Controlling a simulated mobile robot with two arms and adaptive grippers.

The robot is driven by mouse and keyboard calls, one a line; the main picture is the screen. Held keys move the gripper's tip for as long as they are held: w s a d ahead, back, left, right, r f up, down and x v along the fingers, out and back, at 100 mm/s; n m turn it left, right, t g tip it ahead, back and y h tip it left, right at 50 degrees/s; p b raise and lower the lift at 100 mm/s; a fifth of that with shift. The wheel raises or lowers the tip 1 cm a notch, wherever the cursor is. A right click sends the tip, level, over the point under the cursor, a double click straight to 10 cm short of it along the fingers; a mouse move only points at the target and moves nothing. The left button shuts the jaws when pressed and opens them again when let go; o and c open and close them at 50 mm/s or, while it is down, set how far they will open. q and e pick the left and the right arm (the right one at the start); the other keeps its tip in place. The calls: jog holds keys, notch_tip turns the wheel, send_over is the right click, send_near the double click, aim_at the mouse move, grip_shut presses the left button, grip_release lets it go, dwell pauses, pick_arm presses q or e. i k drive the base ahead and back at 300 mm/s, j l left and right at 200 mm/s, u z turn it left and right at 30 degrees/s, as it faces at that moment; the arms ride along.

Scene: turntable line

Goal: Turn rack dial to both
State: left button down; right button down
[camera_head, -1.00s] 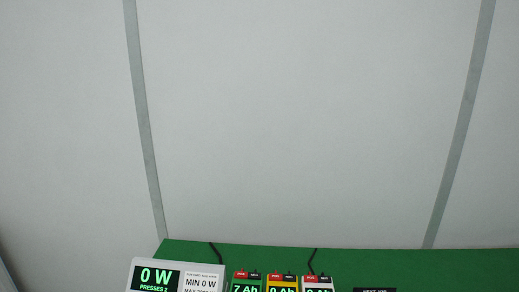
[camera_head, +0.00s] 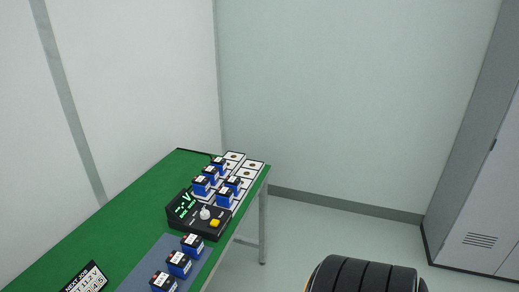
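A black tester box with a green-lit display (camera_head: 184,204) stands on the green bench. A light round dial (camera_head: 205,213) and a yellow button (camera_head: 215,223) sit on its top face. The dial's setting is too small to read. Behind it is a rack of pale square pads (camera_head: 252,166) with several blue batteries (camera_head: 201,186) standing on it. Neither of my grippers shows. A dark ribbed rounded part at the bottom right looks like my own arm.
The green bench top (camera_head: 136,207) has bare room left of the tester. Several blue batteries (camera_head: 179,264) stand on a blue-grey mat (camera_head: 142,264) in front. A dark sign (camera_head: 84,279) stands at lower left. A grey cabinet (camera_head: 480,190) is at right, with open floor (camera_head: 345,236) between.

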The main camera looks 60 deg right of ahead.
aim_at(205, 214)
jog(key=z, duration=1.6)
